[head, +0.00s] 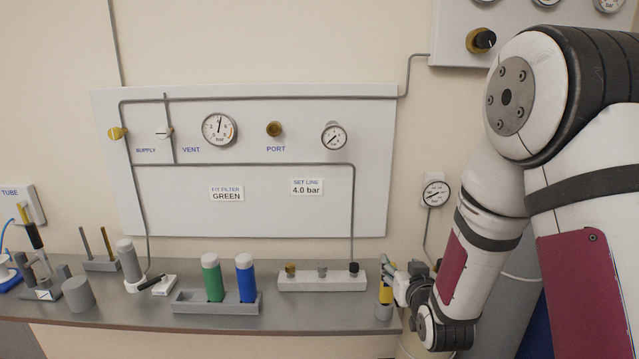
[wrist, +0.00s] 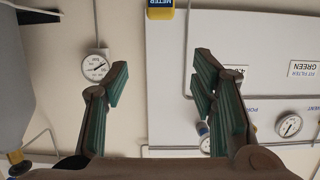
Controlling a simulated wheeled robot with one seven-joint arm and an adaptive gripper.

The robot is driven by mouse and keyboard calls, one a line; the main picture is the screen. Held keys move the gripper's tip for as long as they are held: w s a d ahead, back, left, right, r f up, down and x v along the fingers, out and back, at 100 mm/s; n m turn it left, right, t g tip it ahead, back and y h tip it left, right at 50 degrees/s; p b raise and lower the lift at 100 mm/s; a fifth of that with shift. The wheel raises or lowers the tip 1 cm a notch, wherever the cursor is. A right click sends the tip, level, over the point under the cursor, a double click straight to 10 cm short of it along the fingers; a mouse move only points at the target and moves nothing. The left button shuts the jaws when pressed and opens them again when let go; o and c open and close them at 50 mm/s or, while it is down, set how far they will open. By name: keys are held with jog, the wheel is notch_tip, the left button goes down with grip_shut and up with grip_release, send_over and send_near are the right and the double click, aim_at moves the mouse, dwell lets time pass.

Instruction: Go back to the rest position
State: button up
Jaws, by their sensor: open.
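My gripper (wrist: 160,80) is open in the wrist view, with its green-padded fingers spread and nothing between them. In the head view my gripper (head: 398,286) is at the bench's right end, low beside a yellow meter (head: 385,294) in a grey holder. The yellow block marked METER also shows at the top edge of the wrist view (wrist: 160,10), beyond the fingertips and apart from them. My arm comes down from the upper right and hides part of the wall and the bench end.
The bench (head: 130,310) carries a grey rack with green (head: 212,280) and blue (head: 245,280) filters, a white block (head: 322,284) with several fittings, and grey cylinders at left. The white wall panel (head: 270,200) bears gauges and pipes. A small gauge (head: 436,194) hangs close to my arm.

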jog(key=s+r+g, duration=0.3)
jog(key=s+r, duration=0.1)
jog(key=r, duration=0.3)
jog(key=s+r+g+b, duration=0.1)
jog(key=s+r+g, duration=0.2)
jog(key=s, duration=1.1)
jog(key=s+r+g+b, duration=0.1)
jog(key=s+r+g, duration=0.2)
jog(key=s, duration=1)
jog(key=shift+s+r, duration=0.35)
jog(key=shift+r, duration=0.25)
